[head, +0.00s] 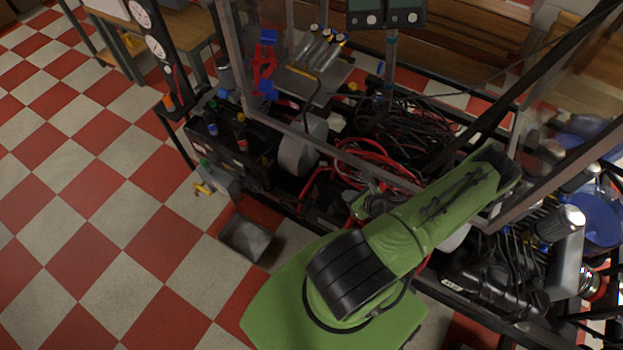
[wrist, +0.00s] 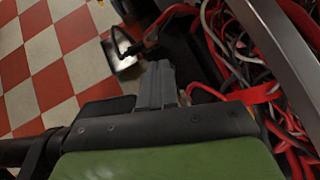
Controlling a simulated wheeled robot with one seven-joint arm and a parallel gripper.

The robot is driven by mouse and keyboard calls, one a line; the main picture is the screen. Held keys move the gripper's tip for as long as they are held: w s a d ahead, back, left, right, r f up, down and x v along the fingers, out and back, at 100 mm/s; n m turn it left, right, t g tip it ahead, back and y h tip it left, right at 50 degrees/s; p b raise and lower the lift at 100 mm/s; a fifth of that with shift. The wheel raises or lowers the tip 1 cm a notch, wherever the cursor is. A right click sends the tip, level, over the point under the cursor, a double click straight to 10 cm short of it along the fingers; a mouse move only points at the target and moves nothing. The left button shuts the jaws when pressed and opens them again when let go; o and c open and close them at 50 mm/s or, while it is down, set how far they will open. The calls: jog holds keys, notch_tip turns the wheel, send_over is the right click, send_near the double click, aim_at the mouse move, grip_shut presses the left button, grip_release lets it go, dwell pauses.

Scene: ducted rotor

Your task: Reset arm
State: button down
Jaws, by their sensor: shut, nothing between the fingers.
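My gripper (wrist: 157,85) shows in the wrist view with its grey fingers together and nothing between them. It is beside the red and grey cables (wrist: 245,50) of the rig, with the checkered floor beyond. In the head view my green arm reaches up and right across the rig, and it hides part of the cables there. I cannot make out the gripper's fingers clearly in the head view.
A metal frame rig (head: 228,50) holds black and red cables (head: 385,165), a black box (head: 225,145) and clear panels. An open grey bin (head: 246,238) stands on the floor beside it. A wooden table (head: 180,30) is at the upper left. The checkered floor (head: 90,200) at left is clear.

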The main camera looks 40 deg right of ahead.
jog(key=w+a+r+n+g+y+p, duration=0.1)
jog(key=w+a+r+n+g+p, duration=0.2)
jog(key=r+n, duration=0.65)
jog(key=w+a+r+n+g, duration=0.1)
jog(key=w+a+r+n, duration=0.4)
jog(key=r, duration=0.7)
jog(key=w+a+r+n+g+y+p, duration=0.15)
jog(key=a+r+n, duration=0.25)
jog(key=r+n, duration=0.6)
jog(key=s+a+r+n+t+h+p, duration=0.1)
jog(key=s+a+r+n, duration=0.5)
jog(key=r, duration=0.3)
jog(key=s+a+r+n+h+p, duration=0.1)
jog(key=s+a+r+n, duration=0.4)
jog(key=r, duration=0.5)
jog(key=shift+s+a+r+n+t+p, duration=0.3)
jog(key=shift+s+a+p, duration=0.3)
jog(key=shift+a, duration=0.6)
